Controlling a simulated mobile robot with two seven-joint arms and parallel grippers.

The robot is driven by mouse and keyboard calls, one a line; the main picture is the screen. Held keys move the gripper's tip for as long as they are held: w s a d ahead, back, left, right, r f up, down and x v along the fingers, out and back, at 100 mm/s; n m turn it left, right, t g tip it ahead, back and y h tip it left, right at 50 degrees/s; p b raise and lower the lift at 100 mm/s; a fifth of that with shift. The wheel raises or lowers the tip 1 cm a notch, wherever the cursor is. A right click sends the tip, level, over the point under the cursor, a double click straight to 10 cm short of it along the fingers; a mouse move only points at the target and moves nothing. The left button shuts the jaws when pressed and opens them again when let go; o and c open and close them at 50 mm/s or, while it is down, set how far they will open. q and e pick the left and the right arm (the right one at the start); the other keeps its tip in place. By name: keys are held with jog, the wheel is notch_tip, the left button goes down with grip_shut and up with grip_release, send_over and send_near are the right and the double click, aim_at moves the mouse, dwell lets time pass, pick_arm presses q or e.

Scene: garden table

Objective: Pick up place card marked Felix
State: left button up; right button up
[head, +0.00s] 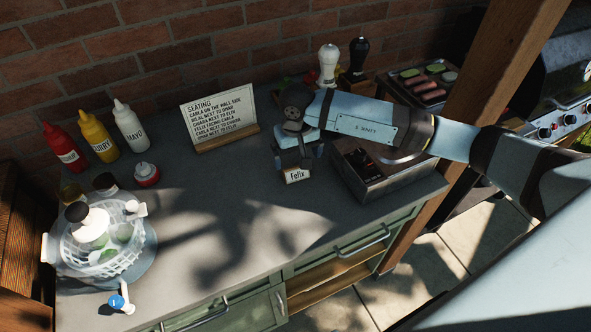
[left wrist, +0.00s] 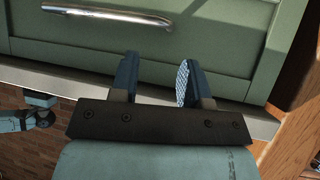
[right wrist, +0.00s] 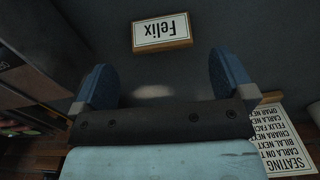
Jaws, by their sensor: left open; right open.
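The place card marked Felix (head: 297,176) stands on the grey worktop near the middle of the head view, just left of the grill box. In the right wrist view the card (right wrist: 162,32) shows upside down, ahead of and between the two fingers. My right gripper (right wrist: 160,82) is open and empty, pointing down just behind the card and not around it. In the head view my wrist partly hides the fingers. My left gripper (left wrist: 157,78) is open and empty in front of the green cabinet front; it is not seen in the head view.
A seating sign (head: 221,115) stands at the back of the worktop (head: 215,230). Sauce bottles (head: 97,137) and a white basket (head: 75,250) are on the left. The worktop in front of the card is clear.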

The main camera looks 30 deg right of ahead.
aim_at(296, 167)
jog(key=shift+w+f+p, duration=0.15)
jog(key=shift+f+p, duration=0.6)
jog(key=shift+f, duration=2.15)
jog(key=c, duration=0.9)
